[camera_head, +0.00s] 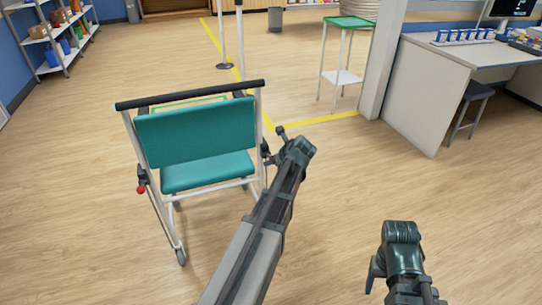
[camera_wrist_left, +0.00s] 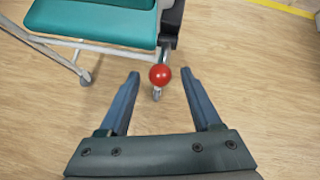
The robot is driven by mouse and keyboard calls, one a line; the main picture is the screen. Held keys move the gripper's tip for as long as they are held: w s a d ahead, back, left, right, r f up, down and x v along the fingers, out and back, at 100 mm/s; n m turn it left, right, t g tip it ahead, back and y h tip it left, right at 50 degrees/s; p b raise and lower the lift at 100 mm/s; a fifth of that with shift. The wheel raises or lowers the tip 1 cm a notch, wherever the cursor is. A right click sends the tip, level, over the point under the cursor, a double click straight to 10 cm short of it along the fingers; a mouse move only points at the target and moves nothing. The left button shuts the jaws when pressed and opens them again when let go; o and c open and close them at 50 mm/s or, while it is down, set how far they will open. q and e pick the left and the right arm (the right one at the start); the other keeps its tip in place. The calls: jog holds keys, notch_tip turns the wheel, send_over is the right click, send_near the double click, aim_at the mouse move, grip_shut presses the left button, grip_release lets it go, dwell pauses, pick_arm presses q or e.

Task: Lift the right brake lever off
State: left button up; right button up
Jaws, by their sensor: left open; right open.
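A wheelchair with teal seat and backrest (camera_head: 195,132) and white frame stands left of centre. On its right side is the right brake lever with a red ball knob (camera_wrist_left: 160,74); my left arm partly covers that area in the head view. In the left wrist view my left gripper (camera_wrist_left: 160,73) is open, the knob appearing midway between its fingertips, touching neither; its depth is hard to judge. Another red-knobbed lever (camera_head: 141,189) is on the chair's left side. My right gripper (camera_head: 373,276) is open and empty at the lower right, away from the chair.
A black push bar (camera_head: 190,94) runs across the chair's top. A stand with a green tray (camera_head: 348,22) is behind to the right. A white desk (camera_head: 425,85) and stool (camera_head: 474,100) are at right, shelves (camera_head: 58,42) at far left. Floor around the chair is clear.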

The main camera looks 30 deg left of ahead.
pick_arm(q)
jog(key=p+v, duration=0.5)
jog(key=v, duration=0.4)
jog(key=s+d+r+n+g+h+p, duration=0.1)
jog(key=s+d+r+n+h+p, duration=0.1)
jog(key=s+d+r+n+p, duration=0.3)
jog(key=s+d+r+n+g+h+p, duration=0.2)
jog(key=s+d+r+n+p, duration=0.4)
jog(key=d, duration=0.8)
jog(key=s+d+r+n+g+h+p, duration=0.2)
jog(key=s+d+r+n+p, duration=0.4)
jog(key=p, duration=0.6)
jog(key=s+d+n, duration=0.2)
jog(key=s+d, duration=0.1)
jog(key=s, duration=0.1)
jog(key=shift+s+d+p, duration=0.25)
jog(key=shift+s+p, duration=0.05)
jog(key=shift+s, duration=0.05)
